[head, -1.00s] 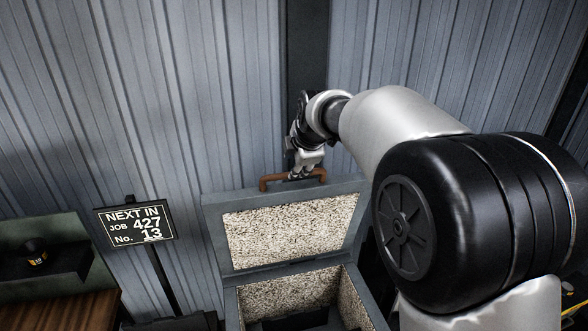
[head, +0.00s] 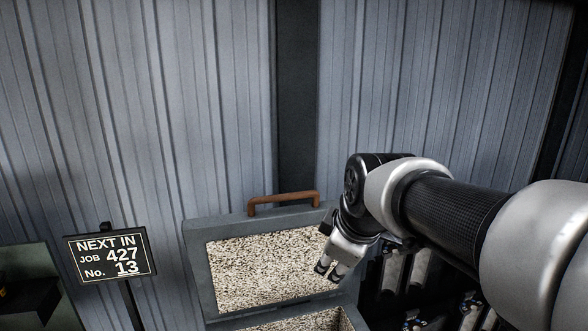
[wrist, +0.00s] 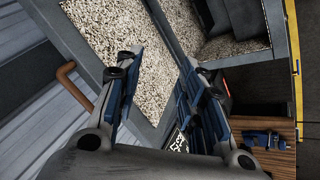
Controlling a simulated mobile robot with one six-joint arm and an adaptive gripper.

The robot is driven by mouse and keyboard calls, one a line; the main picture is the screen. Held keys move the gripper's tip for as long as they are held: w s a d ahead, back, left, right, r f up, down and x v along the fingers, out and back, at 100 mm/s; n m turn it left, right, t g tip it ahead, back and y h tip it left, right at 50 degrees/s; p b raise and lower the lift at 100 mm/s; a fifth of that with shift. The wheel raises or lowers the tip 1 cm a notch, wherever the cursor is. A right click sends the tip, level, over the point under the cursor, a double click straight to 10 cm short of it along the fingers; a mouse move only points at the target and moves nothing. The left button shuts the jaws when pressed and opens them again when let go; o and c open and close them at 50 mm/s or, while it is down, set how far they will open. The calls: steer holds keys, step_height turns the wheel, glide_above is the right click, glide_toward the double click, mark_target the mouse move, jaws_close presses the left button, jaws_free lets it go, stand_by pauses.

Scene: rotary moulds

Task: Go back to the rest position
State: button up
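My gripper (head: 335,270) hangs in front of the right part of a raised grey lid with a speckled lining, apart from the brown handle on the lid's top edge. In the wrist view its two fingers (wrist: 160,95) stand apart with nothing between them. The grey box (head: 192,262) stands open with its lid up; the brown handle (head: 284,198) is free. The wrist view also shows the speckled lining (wrist: 110,30) and the brown handle (wrist: 75,85) at the left.
A sign (head: 110,256) reading "NEXT IN JOB 427 No. 13" stands left of the box. A corrugated grey wall (head: 140,110) rises behind. Dark equipment with pale cylinders (head: 420,268) lies to the right of the box. A wooden surface (wrist: 272,160) shows in the wrist view.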

steer(key=s+d+f+m+b, duration=0.2)
steer(key=s+f+m+b, duration=0.2)
steer(key=s+f, duration=0.4)
steer(key=s+d+f+m+g+b, duration=0.1)
steer(key=s+f+m+b, duration=0.3)
steer(key=s+f, duration=0.4)
steer(key=s+d+f+m+h+b, duration=0.1)
steer(key=s+d+f+m+b, duration=0.2)
steer(key=s+f+b, duration=0.3)
step_height(320, 180, down, 3)
steer(key=shift+s+d+r+m+g, duration=0.35)
steer(key=shift+s+m, duration=0.35)
steer(key=shift+s, duration=0.55)
